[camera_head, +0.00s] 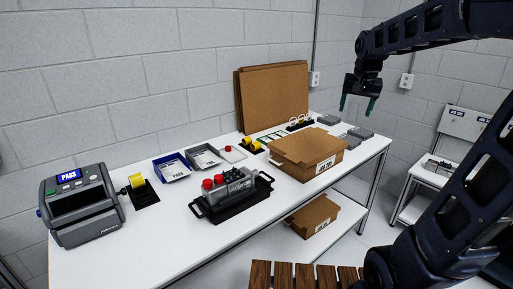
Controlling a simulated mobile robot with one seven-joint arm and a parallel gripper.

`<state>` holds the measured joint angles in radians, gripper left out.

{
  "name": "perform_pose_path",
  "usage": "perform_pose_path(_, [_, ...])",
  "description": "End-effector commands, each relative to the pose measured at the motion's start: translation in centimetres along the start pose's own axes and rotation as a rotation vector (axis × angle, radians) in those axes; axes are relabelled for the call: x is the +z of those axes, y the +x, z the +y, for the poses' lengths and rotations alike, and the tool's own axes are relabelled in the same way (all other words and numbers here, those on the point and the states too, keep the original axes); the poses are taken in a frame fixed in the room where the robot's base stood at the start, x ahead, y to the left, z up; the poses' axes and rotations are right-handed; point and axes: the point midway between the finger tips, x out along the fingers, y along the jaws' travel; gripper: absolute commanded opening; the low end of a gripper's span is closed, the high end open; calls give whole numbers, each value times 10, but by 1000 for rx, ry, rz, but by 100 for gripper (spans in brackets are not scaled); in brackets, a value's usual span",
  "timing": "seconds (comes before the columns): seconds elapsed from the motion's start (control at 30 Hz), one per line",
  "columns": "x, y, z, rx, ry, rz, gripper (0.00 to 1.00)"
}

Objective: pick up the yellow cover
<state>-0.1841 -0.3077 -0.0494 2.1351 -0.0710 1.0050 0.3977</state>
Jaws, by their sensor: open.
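A yellow piece (137,181) sits on a black square base beside the grey tester at the left of the table. More yellow pieces (250,145) sit on a black base near the table's middle, behind the cardboard box. I cannot tell from this view which of these is the yellow cover. My gripper (358,104) hangs in the air at the upper right, above the far right part of the table. Its two teal-tipped fingers point down, apart and empty. It is well away from the yellow pieces.
The grey tester (80,208) reads PASS. A black tray (232,210) holds a grey device with red knobs. A closed cardboard box (306,152), small trays (172,169) and grey blocks (361,133) stand on the white table (185,250). Its front left is clear.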

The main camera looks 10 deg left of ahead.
Motion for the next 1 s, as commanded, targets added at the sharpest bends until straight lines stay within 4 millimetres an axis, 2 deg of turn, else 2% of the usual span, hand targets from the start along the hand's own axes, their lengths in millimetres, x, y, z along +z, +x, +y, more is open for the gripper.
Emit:
perform_pose_path(0.1, [-32, 10, -23, 11, 35, -14, 69])
perform_pose_path(0.27, [-71, 25, -55, 29, 86, -25, 69])
perform_pose_path(0.5, [-123, 57, -108, 62, 162, -35, 69])
perform_pose_path(0.8, [-173, 110, -183, 109, 252, -33, 69])
perform_pose_path(1.0, [-196, 153, -237, 142, 307, -23, 69])
